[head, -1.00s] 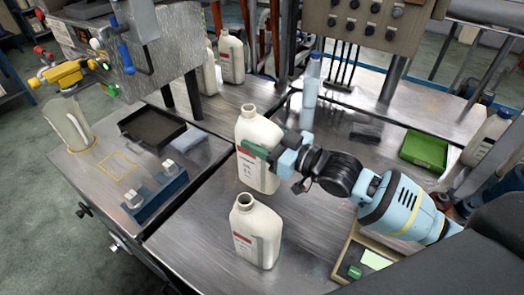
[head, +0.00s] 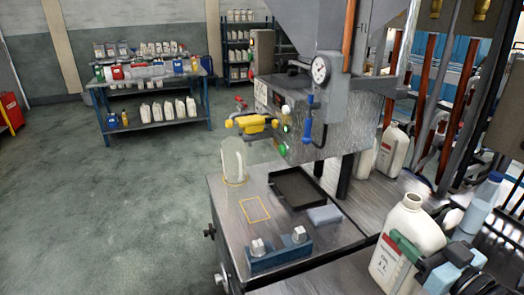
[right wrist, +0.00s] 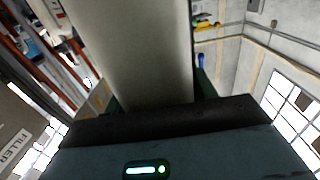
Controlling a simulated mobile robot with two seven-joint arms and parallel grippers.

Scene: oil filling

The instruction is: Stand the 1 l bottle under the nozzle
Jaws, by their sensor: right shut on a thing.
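My right gripper (head: 408,250) is shut on a cream bottle (head: 417,226) with a red-and-white label, at the lower right of the head view. The bottle is upright and uncapped; its base is cut off by the picture edge, so I cannot tell whether it touches the bench. In the right wrist view the bottle (right wrist: 145,50) fills the space above the jaws (right wrist: 155,108). The yellow nozzle fitting (head: 250,124) sticks out left from the grey filling machine (head: 335,115). A translucent jug (head: 233,160) stands below it on a yellow ring. My left gripper is out of view.
Another cream bottle (head: 393,150) stands behind.

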